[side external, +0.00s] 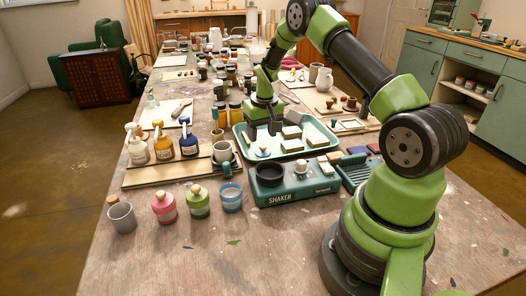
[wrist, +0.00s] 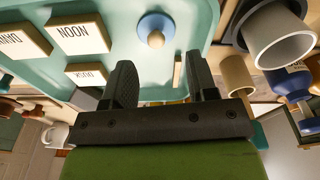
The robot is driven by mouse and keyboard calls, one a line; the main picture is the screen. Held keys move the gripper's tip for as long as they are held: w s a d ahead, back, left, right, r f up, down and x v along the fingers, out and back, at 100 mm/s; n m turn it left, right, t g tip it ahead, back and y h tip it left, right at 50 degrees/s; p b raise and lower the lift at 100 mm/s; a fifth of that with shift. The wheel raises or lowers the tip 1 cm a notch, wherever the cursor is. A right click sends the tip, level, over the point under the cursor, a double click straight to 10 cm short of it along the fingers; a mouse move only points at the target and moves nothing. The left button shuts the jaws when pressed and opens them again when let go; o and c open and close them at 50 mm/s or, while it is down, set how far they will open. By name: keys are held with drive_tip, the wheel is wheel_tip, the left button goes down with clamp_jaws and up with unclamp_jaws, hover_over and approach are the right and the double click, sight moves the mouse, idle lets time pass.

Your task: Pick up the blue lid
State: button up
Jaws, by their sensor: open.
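The blue lid (wrist: 146,22) is a round blue disc with a wooden knob. It lies in the pale teal tray (wrist: 185,15), and it also shows near the tray's front left in the side view (side external: 263,153). My gripper (wrist: 162,78) is open and empty, with its two dark fingers apart. In the wrist view the lid lies just beyond the fingertips, roughly in line with the gap between them. In the side view my gripper (side external: 263,129) is over the tray, behind the lid and apart from it.
Labelled blocks, one marked NOON (wrist: 85,38), lie in the tray beside the lid. A green shaker (side external: 288,190) stands in front of the tray. A grey mug (side external: 222,154) and pump bottles (side external: 163,146) stand to the left.

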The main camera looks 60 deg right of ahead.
sight(263, 147)
drive_tip(key=f, duration=0.5)
drive_tip(key=shift+d+f, duration=0.1)
drive_tip(key=shift+d, duration=0.15)
clamp_jaws()
